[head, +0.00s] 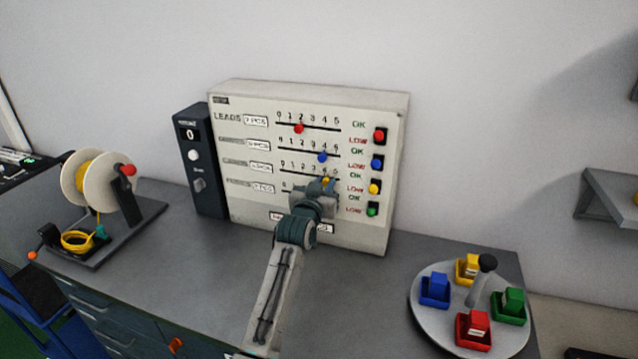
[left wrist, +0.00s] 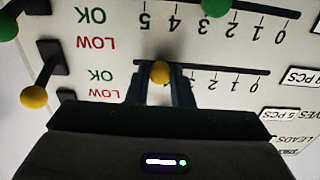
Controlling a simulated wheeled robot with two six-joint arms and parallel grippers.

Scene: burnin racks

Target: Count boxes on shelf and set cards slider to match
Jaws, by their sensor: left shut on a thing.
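A pale panel (head: 240,190) stands on the bench with rows of numbered sliders; I cannot read which row is cards. The red knob (head: 298,128) is near 2 and the blue knob (head: 322,156) near 4. My left gripper (head: 321,186) is shut on the third row's yellow knob (left wrist: 160,72), near 4 on its scale. In the left wrist view, upside down, a finger is on each side of that knob. The green knob (left wrist: 215,6) is between 2 and 3; my gripper hides most of its row in the head view. My right gripper is out of view.
Coloured switches, the top one red (head: 380,135), line the panel's right side. A dark counter unit (head: 200,160) showing 0 and a wire spool (head: 90,190) stand left. A round tray (head: 425,325) with coloured bins is at right. Grey shelves (head: 600,180) at the far right are cut off.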

